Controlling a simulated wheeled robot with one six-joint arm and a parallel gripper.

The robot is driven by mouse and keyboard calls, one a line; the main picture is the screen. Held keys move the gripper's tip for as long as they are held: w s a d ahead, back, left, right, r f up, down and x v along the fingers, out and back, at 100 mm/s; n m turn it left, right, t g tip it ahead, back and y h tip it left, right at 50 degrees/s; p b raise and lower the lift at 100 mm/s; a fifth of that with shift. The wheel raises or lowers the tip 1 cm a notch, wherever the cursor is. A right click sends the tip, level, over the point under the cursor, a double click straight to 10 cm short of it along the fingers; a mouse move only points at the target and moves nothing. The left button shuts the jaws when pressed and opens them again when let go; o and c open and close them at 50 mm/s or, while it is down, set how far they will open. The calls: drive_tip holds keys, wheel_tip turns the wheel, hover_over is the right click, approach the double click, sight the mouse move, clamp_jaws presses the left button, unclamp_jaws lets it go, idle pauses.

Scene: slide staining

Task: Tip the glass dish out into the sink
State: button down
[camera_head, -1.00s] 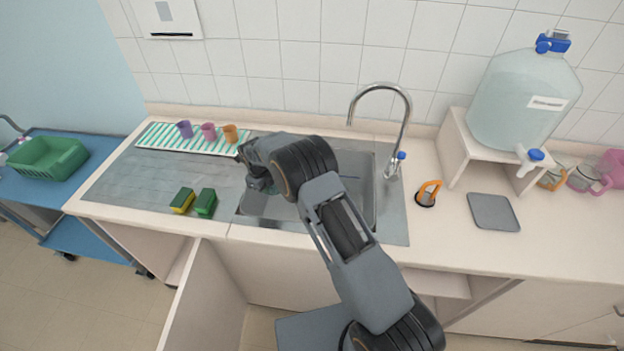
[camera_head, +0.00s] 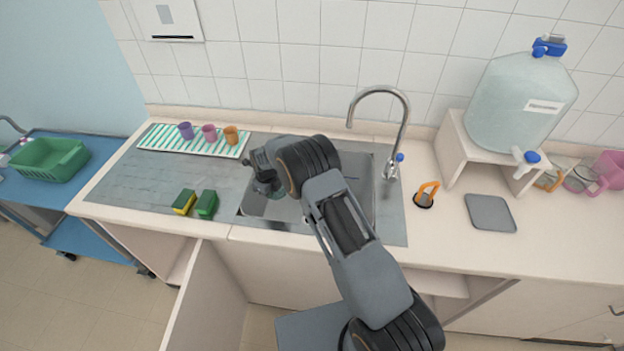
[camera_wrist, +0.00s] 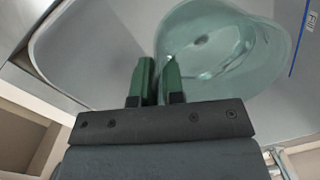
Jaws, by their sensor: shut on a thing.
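The glass dish (camera_wrist: 232,62) shows in the wrist view as a clear, greenish round bowl. My gripper (camera_wrist: 158,72) has its green fingertips closed on the left part of the dish's rim. The sink (camera_wrist: 75,55) lies behind and around the dish, and a dark round spot, perhaps its drain, shows through the glass. In the head view my gripper (camera_head: 266,186) points down over the left part of the sink (camera_head: 362,205). The dish is hidden there behind my arm. I cannot tell its exact tilt or whether it holds liquid.
The faucet (camera_head: 405,125) stands behind the sink at right. Two sponges (camera_head: 184,202) (camera_head: 206,204) lie left of the sink. Several cups (camera_head: 209,133) stand on a striped mat (camera_head: 165,142). An orange-handled item (camera_head: 427,195) and a grey pad (camera_head: 490,212) lie right.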

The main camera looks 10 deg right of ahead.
drive_tip(key=d+r+y, duration=0.1)
drive_tip(key=d+y, duration=0.1)
drive_tip(key=d+r+y, duration=0.2)
drive_tip(key=shift+s+d, duration=0.1)
drive_tip(key=shift+s, duration=0.05)
drive_tip(key=shift+d+f+t+y+b, duration=0.15)
drive_tip(key=shift+d+t+y+b, duration=0.15)
drive_tip(key=shift+y+b, duration=0.25)
drive_tip(key=shift+d+y+b, duration=0.25)
drive_tip(key=shift+d+b, duration=0.1)
drive_tip(key=shift+b, duration=0.45)
drive_tip(key=r+y+b, duration=0.1)
drive_tip(key=d+r+y+b, duration=0.1)
drive_tip(key=b, duration=0.1)
drive_tip(key=shift+s+d+r, duration=0.2)
drive_tip(key=shift+d, duration=0.05)
drive_tip(key=shift+d+b, duration=0.1)
drive_tip(key=shift+b, duration=0.3)
drive_tip(key=shift+d+r+t+y+b, duration=0.2)
drive_tip(key=shift+r+t+y+b, duration=0.1)
drive_tip(key=shift+y+b, duration=0.55)
drive_tip(key=shift+d+r+y+b, duration=0.3)
drive_tip(key=shift+r+y+b, duration=0.15)
drive_tip(key=shift+b, duration=0.6)
drive_tip(key=shift+s+d+r+m+y+b, duration=0.15)
drive_tip(key=shift+d+r+y+b, duration=0.2)
drive_tip(key=shift+y+b, duration=0.65)
drive_tip(key=shift+d+r+m+y+b, duration=0.2)
drive_tip(key=shift+d+y+b, duration=0.25)
drive_tip(key=shift+b, duration=1)
